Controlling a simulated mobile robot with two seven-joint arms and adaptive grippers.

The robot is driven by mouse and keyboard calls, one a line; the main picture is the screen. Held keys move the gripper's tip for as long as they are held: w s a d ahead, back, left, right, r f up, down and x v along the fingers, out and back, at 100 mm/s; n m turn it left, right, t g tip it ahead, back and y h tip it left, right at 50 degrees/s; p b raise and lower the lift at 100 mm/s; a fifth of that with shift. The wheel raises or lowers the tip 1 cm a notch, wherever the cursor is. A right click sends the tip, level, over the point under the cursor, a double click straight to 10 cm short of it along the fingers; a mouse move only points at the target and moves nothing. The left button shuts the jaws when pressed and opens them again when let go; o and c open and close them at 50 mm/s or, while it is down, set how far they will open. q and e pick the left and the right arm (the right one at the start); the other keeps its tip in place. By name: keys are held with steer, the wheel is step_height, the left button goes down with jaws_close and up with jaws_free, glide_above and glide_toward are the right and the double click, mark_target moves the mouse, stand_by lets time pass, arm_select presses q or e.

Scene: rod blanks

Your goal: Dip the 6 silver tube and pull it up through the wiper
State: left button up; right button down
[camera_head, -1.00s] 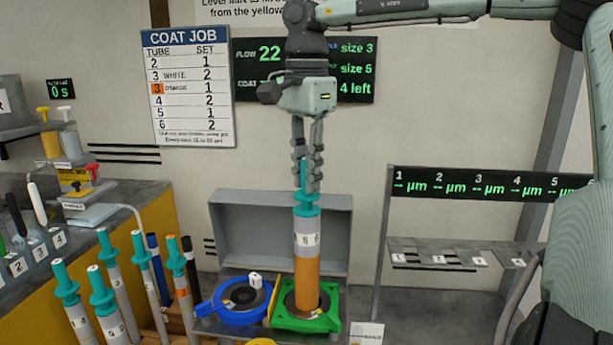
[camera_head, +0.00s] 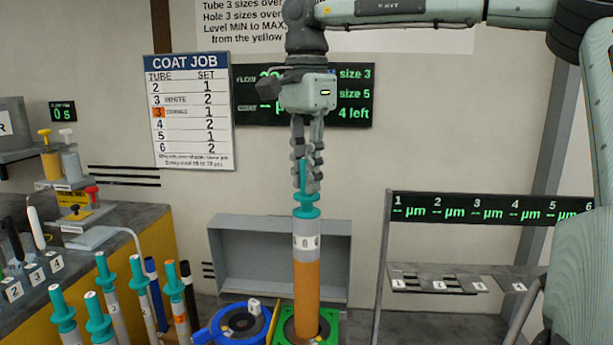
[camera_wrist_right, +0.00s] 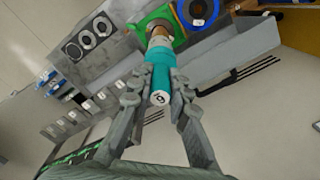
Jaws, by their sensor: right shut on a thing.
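The silver tube (camera_head: 306,241) stands upright in the green wiper ring (camera_head: 283,328), with a teal cap and handle on top. Its upper part is bare silver with a number band, and below that it is coated orange down to the ring. Its lower end is hidden in the ring. My right gripper (camera_head: 306,180) is shut on the teal handle from above. In the right wrist view the fingers (camera_wrist_right: 160,92) sit either side of the teal handle (camera_wrist_right: 160,72), whose white end carries a mark like a 6 or 9. My left gripper is not in view.
A blue ring (camera_head: 236,325) sits left of the green one. A grey open box (camera_head: 235,262) stands behind. Several teal-capped tubes (camera_head: 108,280) stand at left. A rack with numbered slots (camera_head: 440,283) stands at right. A COAT JOB board (camera_head: 190,110) hangs behind.

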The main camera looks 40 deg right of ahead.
steer(key=shift+r, duration=0.1)
steer(key=shift+r, duration=5)
